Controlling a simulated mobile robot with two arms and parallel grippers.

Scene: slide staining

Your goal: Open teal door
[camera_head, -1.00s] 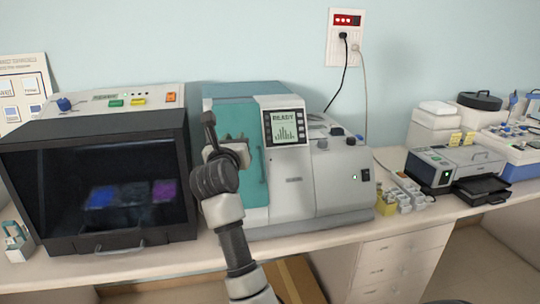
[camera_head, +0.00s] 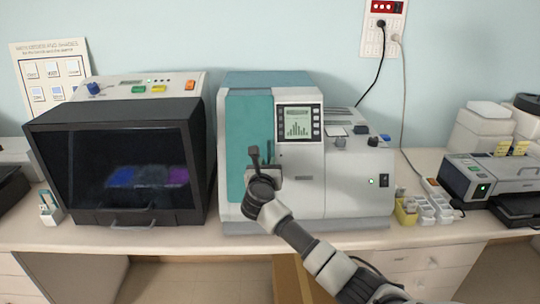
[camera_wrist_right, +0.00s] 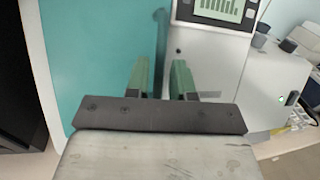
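The teal door (camera_head: 250,115) is on the front of the white and teal machine (camera_head: 350,170) and looks closed. It fills the left of the right wrist view (camera_wrist_right: 95,60). Its upright handle (camera_wrist_right: 160,50) runs near the door's right edge. My right gripper (camera_head: 262,155) is in front of the lower right part of the door. In the right wrist view its two fingers (camera_wrist_right: 161,78) are apart, with the handle in line between them. I cannot tell whether they reach around it. My left gripper is not in view.
A black-fronted cabinet (camera_head: 75,165) stands close on the left. The machine's screen panel (camera_head: 298,122) is just right of the door. A yellow container (camera_head: 406,212) and small white holders stand at the right. The bench edge (camera_head: 160,242) runs below.

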